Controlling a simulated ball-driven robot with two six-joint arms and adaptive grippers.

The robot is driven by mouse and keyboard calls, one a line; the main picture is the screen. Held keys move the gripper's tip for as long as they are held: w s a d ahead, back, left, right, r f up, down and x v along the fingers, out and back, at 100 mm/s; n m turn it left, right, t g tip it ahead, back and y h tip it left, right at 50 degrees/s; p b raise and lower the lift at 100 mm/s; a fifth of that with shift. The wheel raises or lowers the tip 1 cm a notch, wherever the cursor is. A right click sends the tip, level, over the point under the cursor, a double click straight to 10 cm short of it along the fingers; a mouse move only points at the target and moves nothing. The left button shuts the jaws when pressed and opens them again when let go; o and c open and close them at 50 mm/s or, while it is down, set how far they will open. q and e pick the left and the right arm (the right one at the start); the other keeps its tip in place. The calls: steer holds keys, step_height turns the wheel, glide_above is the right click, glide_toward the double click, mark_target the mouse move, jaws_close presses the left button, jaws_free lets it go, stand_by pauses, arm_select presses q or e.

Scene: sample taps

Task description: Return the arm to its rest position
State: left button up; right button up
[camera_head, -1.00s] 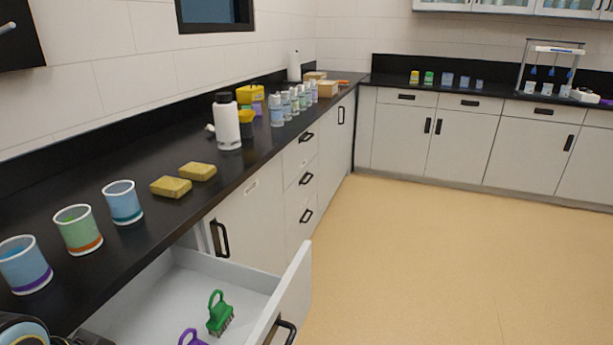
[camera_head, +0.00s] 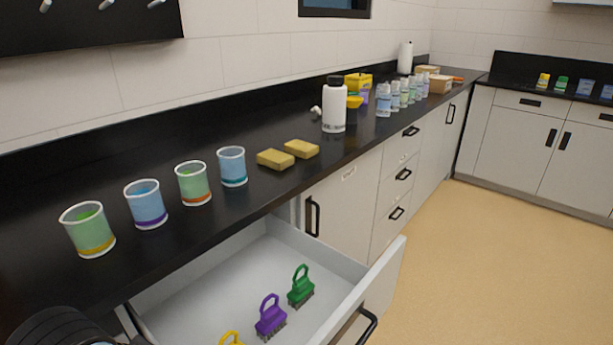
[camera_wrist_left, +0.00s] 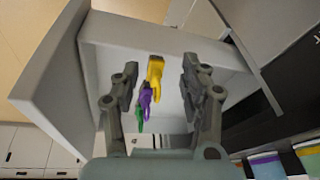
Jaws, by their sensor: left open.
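My left gripper (camera_wrist_left: 158,90) is open in the left wrist view, with nothing between its fingers. Beyond the fingers is the open drawer (camera_wrist_left: 110,30), with a yellow brush (camera_wrist_left: 155,70), a purple brush (camera_wrist_left: 146,98) and a green brush (camera_wrist_left: 140,118) in it. In the head view a dark rounded part of my left arm (camera_head: 50,328) shows at the lower left corner; the fingers are not visible there. The drawer (camera_head: 190,290) stands open below the counter, holding the green brush (camera_head: 300,287), purple brush (camera_head: 270,316) and part of the yellow brush (camera_head: 231,339). My right gripper is not in view.
Several beakers (camera_head: 146,205) stand along the black counter (camera_head: 130,262). Two yellow sponges (camera_head: 275,159), a white bottle (camera_head: 334,110) and small bottles (camera_head: 384,100) stand farther back. The open drawer front (camera_head: 385,290) juts over the floor. The floor (camera_head: 500,260) at right is clear.

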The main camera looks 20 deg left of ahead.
arm_select(q)
steer(key=s+a+f+g+b, duration=0.1)
steer(key=s+f+b, duration=0.15)
steer(key=f, duration=1.05)
steer(key=s+a+f+b, duration=0.15)
steer(key=s+f, duration=0.25)
steer(key=f, duration=0.9)
steer(key=s+f+g+b, duration=0.1)
steer(key=s+f+b, duration=0.2)
steer(key=s+f, duration=1)
steer(key=shift+s+f, duration=0.2)
steer(key=shift+s, duration=1.05)
